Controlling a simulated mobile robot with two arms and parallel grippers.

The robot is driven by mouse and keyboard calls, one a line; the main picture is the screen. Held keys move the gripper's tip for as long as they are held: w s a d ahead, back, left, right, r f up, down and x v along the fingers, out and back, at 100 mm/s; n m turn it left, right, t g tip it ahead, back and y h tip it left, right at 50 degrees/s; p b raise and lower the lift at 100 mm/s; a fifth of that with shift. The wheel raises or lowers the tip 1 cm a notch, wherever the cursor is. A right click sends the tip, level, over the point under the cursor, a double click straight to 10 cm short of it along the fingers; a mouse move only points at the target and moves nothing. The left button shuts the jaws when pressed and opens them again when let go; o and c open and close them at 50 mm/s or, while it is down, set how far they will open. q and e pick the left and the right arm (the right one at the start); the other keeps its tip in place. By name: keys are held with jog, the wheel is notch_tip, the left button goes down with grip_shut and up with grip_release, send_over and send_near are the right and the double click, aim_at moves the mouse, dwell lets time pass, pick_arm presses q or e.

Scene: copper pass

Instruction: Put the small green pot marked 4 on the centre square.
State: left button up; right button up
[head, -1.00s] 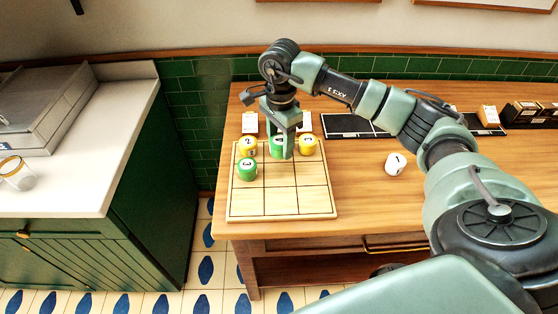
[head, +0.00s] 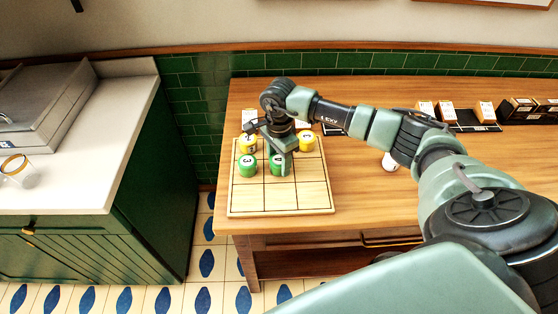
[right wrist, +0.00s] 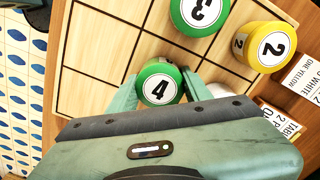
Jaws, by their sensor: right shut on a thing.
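The small green pot marked 4 (right wrist: 160,84) is between the fingers of my right gripper (right wrist: 158,92), which is shut on it. In the head view the green pot (head: 279,165) is over the centre square of the board (head: 281,203), partly covered by a finger of my right gripper (head: 280,158). I cannot tell whether its base touches the board. My left gripper is not in view.
A green pot marked 3 (head: 247,166) is on the middle-left square. Yellow pots stand at back left (head: 247,144) and back right (head: 306,141). A pale thing (right wrist: 218,90) shows partly behind a finger. A white pot (head: 389,162) is on the counter. The front row is clear.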

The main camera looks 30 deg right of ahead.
aim_at(279, 159)
jog(key=o, duration=1.5)
jog(key=shift+f, duration=0.1)
jog(key=shift+r+p, duration=0.25)
jog(key=shift+p, duration=0.05)
jog(key=shift+r+b, duration=0.25)
jog(key=shift+b, duration=0.1)
notch_tip(279, 159, up, 11)
jog(key=b, duration=0.3)
jog(key=shift+r+b, duration=0.2)
jog(key=shift+b, duration=0.1)
